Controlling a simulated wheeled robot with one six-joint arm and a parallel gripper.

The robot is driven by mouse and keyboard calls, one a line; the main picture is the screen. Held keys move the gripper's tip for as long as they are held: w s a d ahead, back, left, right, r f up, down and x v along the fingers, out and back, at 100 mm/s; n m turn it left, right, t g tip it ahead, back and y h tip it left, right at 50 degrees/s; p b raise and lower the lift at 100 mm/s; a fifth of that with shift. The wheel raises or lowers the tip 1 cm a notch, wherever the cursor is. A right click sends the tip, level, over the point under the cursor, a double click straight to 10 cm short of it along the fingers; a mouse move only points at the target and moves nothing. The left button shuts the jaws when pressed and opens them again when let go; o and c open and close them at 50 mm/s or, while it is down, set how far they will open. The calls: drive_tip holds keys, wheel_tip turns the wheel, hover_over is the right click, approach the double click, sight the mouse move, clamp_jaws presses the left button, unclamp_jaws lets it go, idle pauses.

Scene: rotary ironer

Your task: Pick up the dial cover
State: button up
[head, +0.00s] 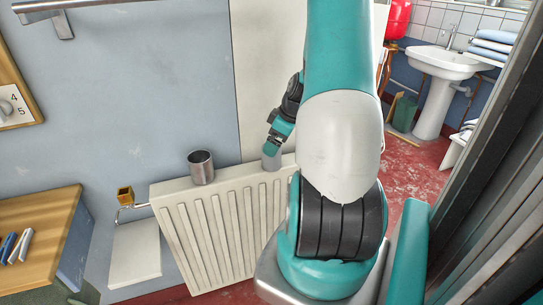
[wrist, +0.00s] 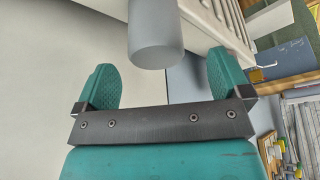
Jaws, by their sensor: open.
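A plain grey cylinder (head: 271,158), which seems to be the dial cover, is at the right part of the radiator's top edge in the head view. In the wrist view the grey cylinder (wrist: 155,36) is ahead of my gripper, in line with the gap between the fingers. My gripper (head: 272,147) is right by the cylinder in the head view. The wrist view shows its two teal fingers (wrist: 161,60) wide apart, with nothing clamped between them. My arm hides part of the radiator.
The cream radiator (head: 215,230) runs along the wall. A shiny metal cup (head: 201,167) stands on its top to the left. A small brass-coloured box (head: 125,195) is at its left end. A wooden-topped cabinet (head: 40,235) stands further left. A dark frame (head: 490,190) closes off the right.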

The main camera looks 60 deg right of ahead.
sight(269, 164)
drive_tip(key=x, duration=0.5)
drive_tip(key=shift+d+f, duration=0.15)
drive_tip(key=shift+d, duration=0.05)
drive_tip(key=shift+c, duration=0.3)
drive_tip(key=c, duration=0.9)
